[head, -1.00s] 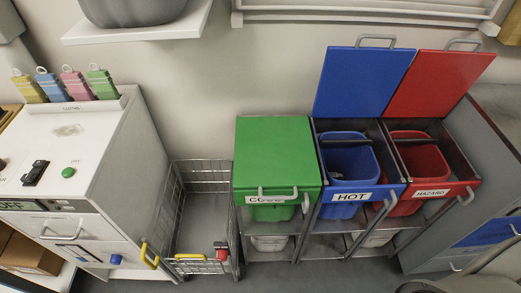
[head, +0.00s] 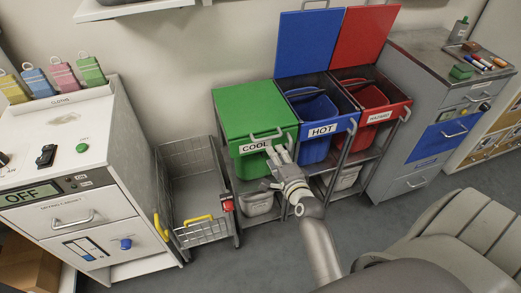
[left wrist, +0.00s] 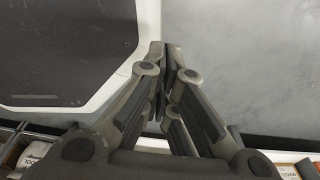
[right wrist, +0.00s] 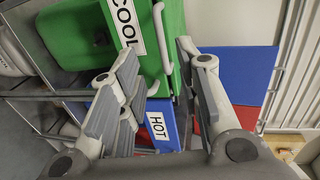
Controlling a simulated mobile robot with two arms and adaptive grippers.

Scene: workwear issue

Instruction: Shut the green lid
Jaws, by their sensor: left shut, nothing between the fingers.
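The green lid (head: 252,108) lies flat over the bin labelled COOL, at the left of the bin row in the head view. Its pale handle (head: 266,133) is at the front edge. My right gripper (head: 279,155) is in front of the COOL bin, just below the lid's front edge. In the right wrist view its fingers (right wrist: 160,58) are apart with nothing held, close to the green front and pale handles; contact cannot be told. My left gripper (left wrist: 165,50) is shut and empty in the left wrist view, away from the bins.
The blue lid (head: 308,42) and red lid (head: 364,48) stand open over the HOT and HAZARD bins. A wire cart (head: 205,185) stands left of the bins, beside a white cabinet (head: 70,180). A grey cabinet (head: 425,110) stands right. Floor in front is clear.

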